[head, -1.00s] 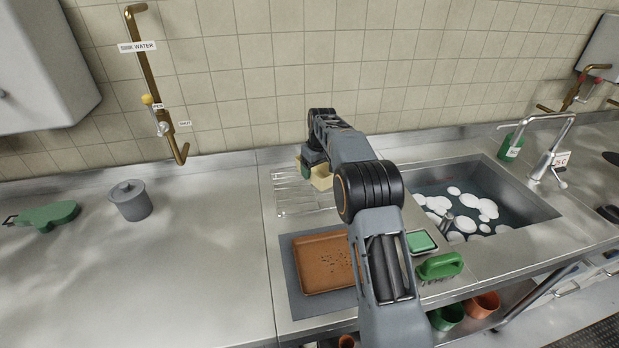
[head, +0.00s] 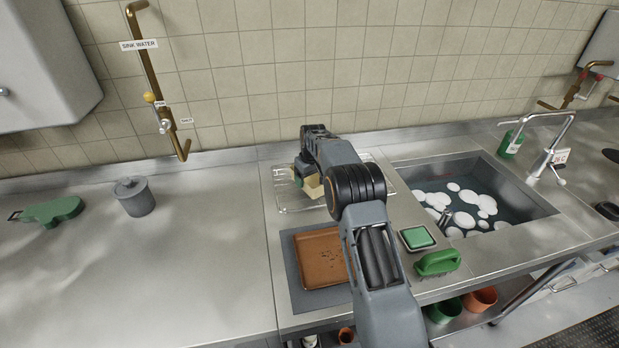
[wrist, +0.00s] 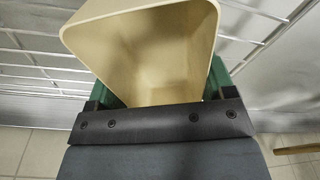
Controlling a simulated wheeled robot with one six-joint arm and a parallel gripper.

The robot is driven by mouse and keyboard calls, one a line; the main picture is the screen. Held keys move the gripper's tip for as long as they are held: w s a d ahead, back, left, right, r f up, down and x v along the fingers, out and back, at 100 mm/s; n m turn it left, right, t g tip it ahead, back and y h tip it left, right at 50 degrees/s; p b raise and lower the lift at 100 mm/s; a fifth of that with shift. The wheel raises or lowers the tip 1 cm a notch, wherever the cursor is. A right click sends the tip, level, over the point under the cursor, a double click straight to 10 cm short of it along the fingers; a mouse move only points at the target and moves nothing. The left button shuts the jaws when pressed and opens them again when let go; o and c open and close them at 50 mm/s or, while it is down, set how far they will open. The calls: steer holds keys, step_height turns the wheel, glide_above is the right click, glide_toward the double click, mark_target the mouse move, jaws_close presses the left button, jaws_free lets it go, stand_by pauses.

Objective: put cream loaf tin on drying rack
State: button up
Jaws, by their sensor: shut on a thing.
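The cream loaf tin (wrist: 150,50) is held in my gripper (wrist: 160,95), with green fingers on both sides of it in the wrist view. Its open, empty inside faces the wrist camera. In the head view the tin (head: 313,186) shows partly behind my arm, over the drying rack (head: 284,200). The rack is a wire frame at the back of the counter, left of the sink. Its wires also show around the tin in the wrist view. I cannot tell whether the tin touches the rack.
A brown tray (head: 320,258) lies on a grey mat in front of the rack. A green sponge in a dish (head: 417,238) and a green brush (head: 437,262) lie to the right. The sink (head: 475,200) holds foamy water.

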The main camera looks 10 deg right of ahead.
steer(key=shift+f, duration=0.2)
steer(key=o, duration=1)
steer(key=shift+r, duration=0.15)
